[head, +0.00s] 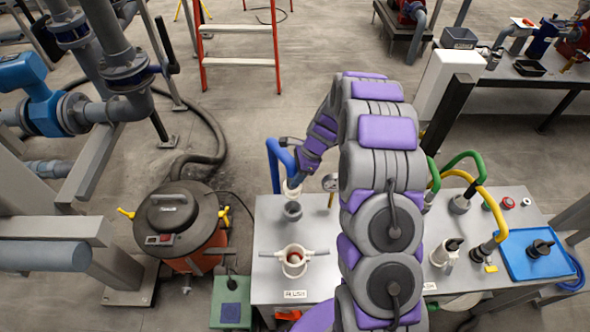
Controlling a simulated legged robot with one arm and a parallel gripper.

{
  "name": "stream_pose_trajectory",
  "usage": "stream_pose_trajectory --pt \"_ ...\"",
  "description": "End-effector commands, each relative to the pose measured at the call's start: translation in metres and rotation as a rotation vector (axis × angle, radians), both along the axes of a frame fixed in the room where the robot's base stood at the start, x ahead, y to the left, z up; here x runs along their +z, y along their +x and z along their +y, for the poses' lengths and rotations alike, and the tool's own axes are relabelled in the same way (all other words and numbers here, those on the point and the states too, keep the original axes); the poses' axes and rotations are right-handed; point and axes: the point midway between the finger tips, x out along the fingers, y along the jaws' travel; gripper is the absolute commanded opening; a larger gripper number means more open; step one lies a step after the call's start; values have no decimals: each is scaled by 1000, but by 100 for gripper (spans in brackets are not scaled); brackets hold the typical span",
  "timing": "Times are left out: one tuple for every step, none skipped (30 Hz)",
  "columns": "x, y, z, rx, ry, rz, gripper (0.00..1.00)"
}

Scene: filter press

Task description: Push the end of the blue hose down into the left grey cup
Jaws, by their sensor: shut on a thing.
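The blue hose (273,165) rises at the left of the metal table and bends over at the top toward my gripper. My gripper (295,176) is shut on the blue hose near its end; the arm partly hides the jaws. A pale ring (291,188) shows at the hose end, just below my gripper. The left grey cup (292,211) stands on the table just below this ring in the picture. The ring looks apart from the cup, but the exact height gap cannot be told.
A white holder with two side handles (293,262) stands in front of the cup. Green (463,158) and yellow (477,190) hoses stand beyond my arm. An orange-and-black vacuum (177,228) stands left of the table (266,238).

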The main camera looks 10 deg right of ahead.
Motion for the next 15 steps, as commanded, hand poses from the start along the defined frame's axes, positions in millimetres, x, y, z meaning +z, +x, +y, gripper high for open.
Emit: stream_pose_trajectory --pt "-1 0 0 -12 0 0 0" --pt "-2 0 0 -16 0 -1 0" --pt "-4 0 0 -17 -1 -1 0" --pt "-5 0 0 -17 -1 0 0" --pt "-7 0 0 -16 -1 -1 0" --pt "-10 0 0 -15 -1 0 0" --pt "-13 0 1 -14 -1 0 0" --pt "-15 0 1 -14 -2 0 0" --pt "-19 0 2 -13 -2 0 0" --pt "-22 0 2 -13 -2 0 0" --pt "-26 0 2 -13 -2 1 0" --pt "-30 0 2 -12 -2 1 0" --pt "-34 0 2 -12 -2 1 0" --pt "-38 0 2 -12 -2 1 0" --pt "-43 0 1 -11 -1 2 0"
